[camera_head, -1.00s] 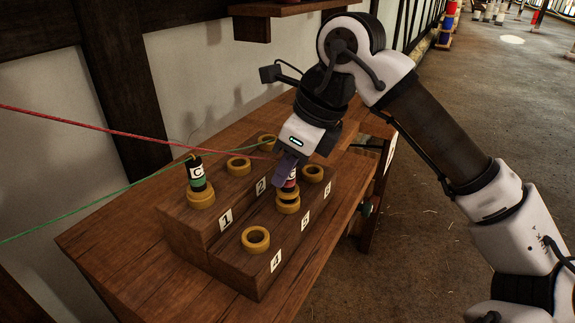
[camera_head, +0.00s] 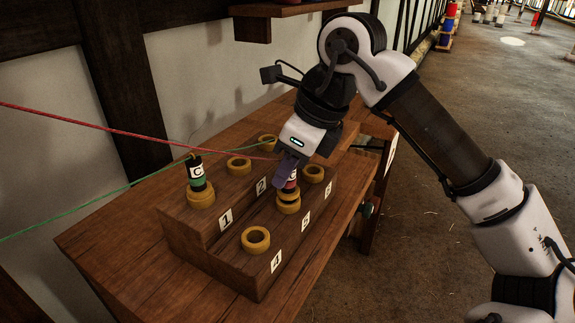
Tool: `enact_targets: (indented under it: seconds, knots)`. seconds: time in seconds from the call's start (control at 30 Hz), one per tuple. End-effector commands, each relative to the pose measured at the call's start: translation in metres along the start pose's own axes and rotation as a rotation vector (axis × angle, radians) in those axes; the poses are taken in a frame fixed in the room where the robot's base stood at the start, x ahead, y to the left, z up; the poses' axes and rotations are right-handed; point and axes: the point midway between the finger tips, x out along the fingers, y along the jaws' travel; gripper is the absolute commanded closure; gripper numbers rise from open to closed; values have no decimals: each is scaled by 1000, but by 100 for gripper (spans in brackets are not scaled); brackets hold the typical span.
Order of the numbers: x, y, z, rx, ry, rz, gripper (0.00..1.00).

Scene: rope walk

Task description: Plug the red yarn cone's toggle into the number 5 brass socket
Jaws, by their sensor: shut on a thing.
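The red yarn cone's toggle (camera_head: 291,187), dark with a red band and a white label, stands roughly upright at the number 5 brass socket (camera_head: 288,207), the middle one of the front row. Its lower end meets the socket's ring; how deep it sits I cannot tell. My gripper (camera_head: 288,171) comes down from the upper right and is shut on the toggle's upper part, hiding some of it. The red yarn (camera_head: 130,131) runs from the left edge to the toggle. The red cone itself is not identifiable in view.
A green-banded toggle (camera_head: 197,178) marked C stands in socket 1, with its green yarn (camera_head: 100,206) trailing left. Socket 4 (camera_head: 255,240), socket 2 (camera_head: 239,166), the front row's far socket (camera_head: 313,174) and the back row's far socket (camera_head: 268,143) are empty. The bench (camera_head: 120,250) is clear at left.

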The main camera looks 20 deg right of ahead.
Motion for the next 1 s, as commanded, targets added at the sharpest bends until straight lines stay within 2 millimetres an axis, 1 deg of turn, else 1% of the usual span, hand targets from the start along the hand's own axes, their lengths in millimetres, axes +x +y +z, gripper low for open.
enact_targets:
  seconds: [0.5, 0.53, 0.6, 0.87, 1.0]
  knots:
    - [11, 0, -4, 0, 0, 0, 100]
    - [10, 0, -4, 0, 0, 0, 76]
    - [10, 0, -4, 0, 0, 0, 70]
    - [9, 0, -4, 0, 0, 0, 70]
    - [3, 0, -4, 1, 0, 0, 70]
